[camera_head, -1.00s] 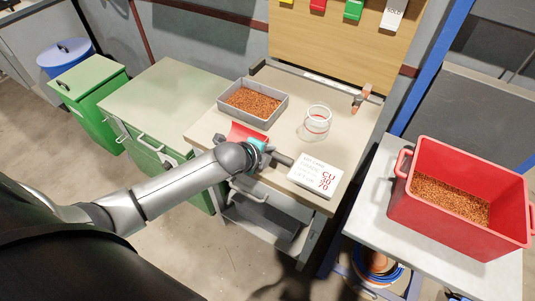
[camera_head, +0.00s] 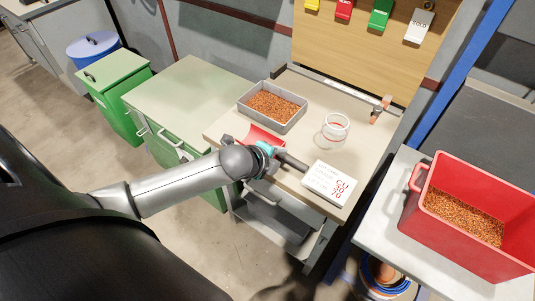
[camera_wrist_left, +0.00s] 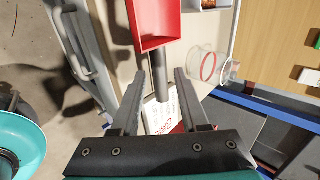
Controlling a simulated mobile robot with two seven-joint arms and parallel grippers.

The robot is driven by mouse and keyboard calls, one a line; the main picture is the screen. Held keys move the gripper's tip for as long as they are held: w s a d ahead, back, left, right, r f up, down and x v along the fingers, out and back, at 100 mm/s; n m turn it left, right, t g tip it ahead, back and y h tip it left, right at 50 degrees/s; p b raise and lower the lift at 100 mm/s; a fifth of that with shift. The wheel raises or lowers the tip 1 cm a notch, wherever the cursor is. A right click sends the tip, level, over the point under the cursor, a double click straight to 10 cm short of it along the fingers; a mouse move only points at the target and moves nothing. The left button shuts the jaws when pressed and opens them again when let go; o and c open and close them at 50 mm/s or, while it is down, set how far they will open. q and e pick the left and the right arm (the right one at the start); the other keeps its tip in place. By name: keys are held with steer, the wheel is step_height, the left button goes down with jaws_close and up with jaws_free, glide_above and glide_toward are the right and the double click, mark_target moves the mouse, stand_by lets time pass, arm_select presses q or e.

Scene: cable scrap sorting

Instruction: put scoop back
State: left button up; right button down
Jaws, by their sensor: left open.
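The red scoop (camera_head: 262,138) lies on the beige worktop, in front of the grey tray. Its dark handle (camera_head: 292,161) points right, toward the white sign. In the left wrist view the red pan (camera_wrist_left: 155,24) is at the top and the dark handle (camera_wrist_left: 158,72) runs down between my fingers. My left gripper (camera_head: 272,152) is at the scoop, partly covering it in the head view. In the wrist view the left gripper (camera_wrist_left: 150,78) is open, with one finger on each side of the handle and gaps between. My right gripper is not in view.
A grey tray of copper granules (camera_head: 298,121) stands behind the scoop. A clear jar (camera_head: 335,128) with a red band stands to its right. A white sign (camera_head: 328,183) lies at the front. A red crate (camera_head: 425,225) sits on the right table. Coloured tags hang on the backboard (camera_head: 370,50).

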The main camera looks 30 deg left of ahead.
arm_select(q)
steer(key=p+v, duration=0.2)
steer(key=v, duration=0.5)
steer(key=shift+r, duration=0.2)
steer(key=shift+s, duration=0.15)
steer(key=s+a+f+n+g+y, duration=0.1)
steer(key=s+a+f+n, duration=0.2)
steer(key=f, duration=0.5)
steer(key=s+f+n+g, duration=0.1)
steer(key=s+f+n, duration=0.3)
steer(key=f, duration=0.3)
steer(key=s+a+f+n+g+y, duration=0.1)
steer(key=s+a+f+n+g, duration=0.2)
steer(key=f, duration=0.5)
steer(key=s+d+f+n+g, duration=0.1)
steer(key=s+d+f+n, duration=0.1)
steer(key=s, duration=0.6)
steer(key=s+d+f+n+g+h, duration=0.1)
steer(key=s+d+f+n, duration=0.1)
steer(key=s+d+f, duration=0.3)
steer(key=s+d+f+n+g, duration=0.1)
steer(key=s+f, duration=0.4)
steer(key=s, duration=0.5)
steer(key=shift+s+d+f+n, duration=0.15)
steer(key=shift+s+d+n, duration=0.25)
steer(key=shift+d+n, duration=0.6)
steer(key=shift+d+f, duration=0.15)
